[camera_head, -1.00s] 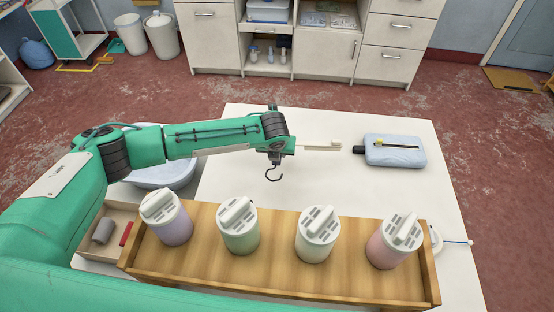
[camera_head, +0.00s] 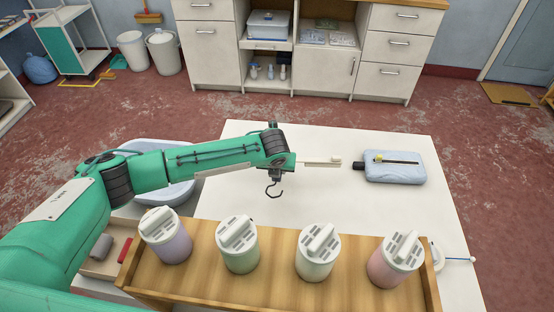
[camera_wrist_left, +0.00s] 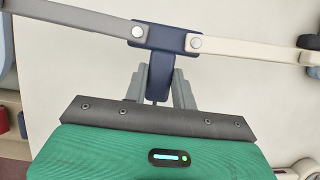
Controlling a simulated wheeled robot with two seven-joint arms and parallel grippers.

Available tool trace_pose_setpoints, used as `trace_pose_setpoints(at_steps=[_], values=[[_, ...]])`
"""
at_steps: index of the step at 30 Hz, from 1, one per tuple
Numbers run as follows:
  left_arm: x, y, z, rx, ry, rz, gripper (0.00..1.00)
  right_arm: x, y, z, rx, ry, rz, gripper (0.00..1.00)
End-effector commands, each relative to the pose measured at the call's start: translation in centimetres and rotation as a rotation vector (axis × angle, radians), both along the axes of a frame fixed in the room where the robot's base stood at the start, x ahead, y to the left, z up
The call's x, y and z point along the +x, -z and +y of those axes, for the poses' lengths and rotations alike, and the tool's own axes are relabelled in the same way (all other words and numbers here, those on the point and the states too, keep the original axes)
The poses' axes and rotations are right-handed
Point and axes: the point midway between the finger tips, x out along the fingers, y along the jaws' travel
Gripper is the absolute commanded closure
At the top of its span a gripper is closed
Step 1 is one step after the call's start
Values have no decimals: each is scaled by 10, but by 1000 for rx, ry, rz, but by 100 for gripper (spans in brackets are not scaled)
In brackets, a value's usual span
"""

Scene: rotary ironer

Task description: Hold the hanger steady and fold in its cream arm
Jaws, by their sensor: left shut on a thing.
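The hanger has a dark blue hub (camera_wrist_left: 160,50) with a grey arm (camera_wrist_left: 75,16) reaching left and a cream arm (camera_wrist_left: 250,47) reaching right in the left wrist view. Both arms are spread outward. My left gripper (camera_wrist_left: 160,92) is shut on the hub's downward tab. In the head view my left gripper (camera_head: 275,172) holds the hanger over the white table. My right gripper is in neither current view.
A wooden tray (camera_head: 205,290) with several lidded canisters stands at the table's front. A pale blue flat bottle-like item (camera_head: 395,172) lies right of the cream arm's end. A pale blue basin (camera_head: 180,195) is at left. The white table (camera_head: 400,210) is clear between tray and bottle.

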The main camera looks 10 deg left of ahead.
Motion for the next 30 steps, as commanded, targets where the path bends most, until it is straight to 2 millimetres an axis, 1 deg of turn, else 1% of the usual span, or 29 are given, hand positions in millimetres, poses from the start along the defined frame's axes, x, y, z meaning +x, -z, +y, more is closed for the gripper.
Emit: trace_pose_setpoints(at_steps=[1,4,17,30], values=[[-1,9,0,0,-2,2,97,0,0,0,0,0,0,64],[-1,17,0,0,0,0,97,0,0,0,0,0,0,64],[-1,20,1,2,0,-1,97,0,0,0,0,0,0,64],[-1,42,1,2,0,1,97,0,0,0,0,0,0,64]])
